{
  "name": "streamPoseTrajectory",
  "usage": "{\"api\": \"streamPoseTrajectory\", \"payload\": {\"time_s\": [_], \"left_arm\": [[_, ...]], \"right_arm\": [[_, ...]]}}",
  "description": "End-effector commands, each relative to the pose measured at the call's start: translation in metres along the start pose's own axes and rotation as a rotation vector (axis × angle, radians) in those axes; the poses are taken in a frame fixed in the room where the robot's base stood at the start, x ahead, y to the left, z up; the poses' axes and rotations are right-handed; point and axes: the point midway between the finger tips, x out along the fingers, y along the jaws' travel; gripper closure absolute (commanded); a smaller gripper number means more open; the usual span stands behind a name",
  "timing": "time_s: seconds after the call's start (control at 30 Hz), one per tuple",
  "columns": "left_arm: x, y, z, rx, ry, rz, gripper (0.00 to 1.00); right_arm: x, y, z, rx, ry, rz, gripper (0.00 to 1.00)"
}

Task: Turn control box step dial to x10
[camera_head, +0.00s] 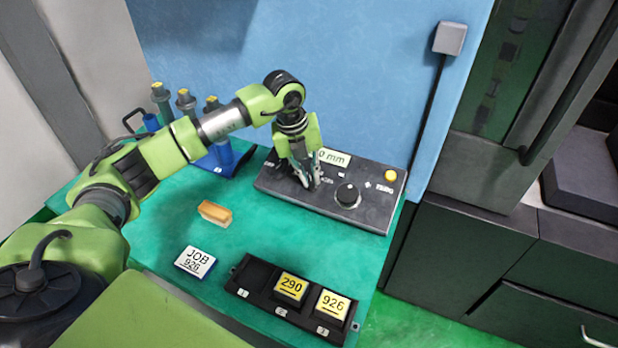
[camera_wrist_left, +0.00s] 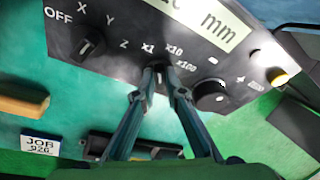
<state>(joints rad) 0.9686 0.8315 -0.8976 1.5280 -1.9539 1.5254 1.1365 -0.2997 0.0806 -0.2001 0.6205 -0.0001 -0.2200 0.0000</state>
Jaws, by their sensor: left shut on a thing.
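The dark control box (camera_head: 375,212) lies on the green table with a lit "mm" display (camera_head: 334,158). In the left wrist view its step dial (camera_wrist_left: 159,78) sits below the labels x1, x10 and x100. My left gripper (camera_head: 309,184) reaches down onto the box and is shut on the step dial. In the left wrist view its two fingers (camera_wrist_left: 159,88) stand on either side of the dial. A light pointer mark shows between the fingers, but I cannot tell exactly which label it faces. My right gripper is not in view.
The axis dial (camera_wrist_left: 88,43) is beside the step dial. A round black knob (camera_head: 348,194) and a yellow button (camera_head: 390,176) are on the box's right. A black tray (camera_head: 258,272) with yellow-labelled blocks, a JOB card (camera_head: 195,261) and an orange-brown block (camera_head: 215,213) lie in front.

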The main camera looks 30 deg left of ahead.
Motion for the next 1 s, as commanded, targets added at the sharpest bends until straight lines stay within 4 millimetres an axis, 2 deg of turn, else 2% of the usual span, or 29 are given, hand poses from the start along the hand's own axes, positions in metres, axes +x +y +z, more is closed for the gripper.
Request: {"api": "streamPoseTrajectory", "payload": {"time_s": [0.5, 1.0], "left_arm": [[0.000, -0.004, 0.001, 0.409, -0.005, 0.105, 1.00], [-0.001, -0.006, 0.000, 0.557, -0.006, 0.143, 1.00]], "right_arm": [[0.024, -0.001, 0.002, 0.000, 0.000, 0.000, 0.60], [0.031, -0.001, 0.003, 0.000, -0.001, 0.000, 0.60]]}}
